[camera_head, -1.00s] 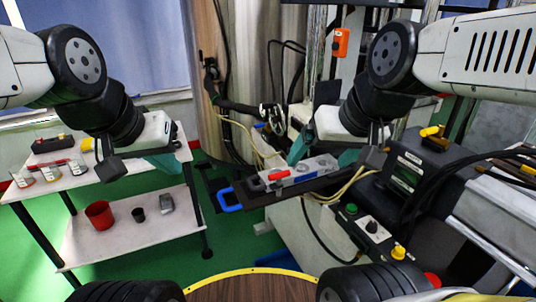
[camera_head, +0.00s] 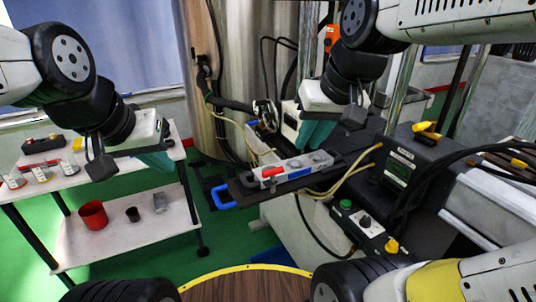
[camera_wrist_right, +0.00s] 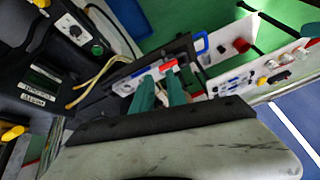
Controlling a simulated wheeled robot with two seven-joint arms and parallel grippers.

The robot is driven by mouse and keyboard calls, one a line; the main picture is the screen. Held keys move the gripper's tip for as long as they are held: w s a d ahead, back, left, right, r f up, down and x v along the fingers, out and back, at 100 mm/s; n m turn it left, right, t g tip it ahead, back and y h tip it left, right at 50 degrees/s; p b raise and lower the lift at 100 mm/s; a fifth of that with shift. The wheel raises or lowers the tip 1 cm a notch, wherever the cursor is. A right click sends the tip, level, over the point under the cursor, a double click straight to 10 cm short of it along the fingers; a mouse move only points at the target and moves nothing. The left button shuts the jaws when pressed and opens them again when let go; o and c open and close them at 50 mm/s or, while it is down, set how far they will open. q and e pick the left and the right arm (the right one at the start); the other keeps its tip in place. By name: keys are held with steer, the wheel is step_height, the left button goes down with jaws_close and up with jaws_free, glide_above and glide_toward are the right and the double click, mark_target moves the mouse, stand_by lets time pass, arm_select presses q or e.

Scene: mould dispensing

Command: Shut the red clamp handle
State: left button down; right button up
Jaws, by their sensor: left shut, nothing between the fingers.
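The red clamp handle (camera_head: 272,171) sits on the left end of a grey metal mould (camera_head: 308,160). It lies low along the mould top; I cannot tell whether it is fully down. The mould rests on a dark tray with a blue handle (camera_head: 222,197). My right gripper (camera_head: 315,143) is above and behind the mould, apart from the handle. In the right wrist view its teal fingers (camera_wrist_right: 160,82) show a gap with nothing held, and the red handle (camera_wrist_right: 168,65) appears just beyond the tips. My left gripper (camera_head: 160,165) is shut and empty by the white shelf.
A white two-level shelf (camera_head: 130,235) at left holds a red cup (camera_head: 93,215), a dark cup (camera_head: 132,214) and small containers. A black machine with a screen (camera_head: 398,172) and a button box (camera_head: 362,220) stand right of the mould. Yellowish cables run beside the tray.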

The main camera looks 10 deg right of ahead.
steer(key=w, duration=0.2)
steer(key=w+g, duration=0.1)
steer(key=w, duration=0.1)
steer(key=w+a+r+g, duration=0.1)
steer(key=w, duration=0.1)
steer(key=shift+w+n+h, duration=0.25)
steer(key=shift+n+h, duration=0.05)
steer(key=shift+n, duration=0.1)
jaws_close()
steer(key=g, duration=0.2)
glide_above(273, 181)
steer(key=d, duration=0.3)
steer(key=w+a+f+n+g+h, duration=0.2)
steer(key=w+a+f+g, duration=0.1)
steer(key=w+f, duration=0.4)
steer(key=shift+w+a+f+g, duration=0.35)
steer(key=shift+w+a, duration=0.3)
steer(key=shift+w, duration=1.05)
steer(key=x, duration=1)
steer(key=shift+s+d, duration=0.1)
steer(key=shift+d, duration=0.15)
steer(key=shift+s+d+r, duration=0.2)
steer(key=shift+s, duration=0.4)
steer(key=shift+s+d+r, duration=0.2)
steer(key=shift+s, duration=0.4)
steer(key=shift+s+d+r, duration=0.1)
steer(key=shift+s+d, duration=0.1)
steer(key=shift+s, duration=0.4)
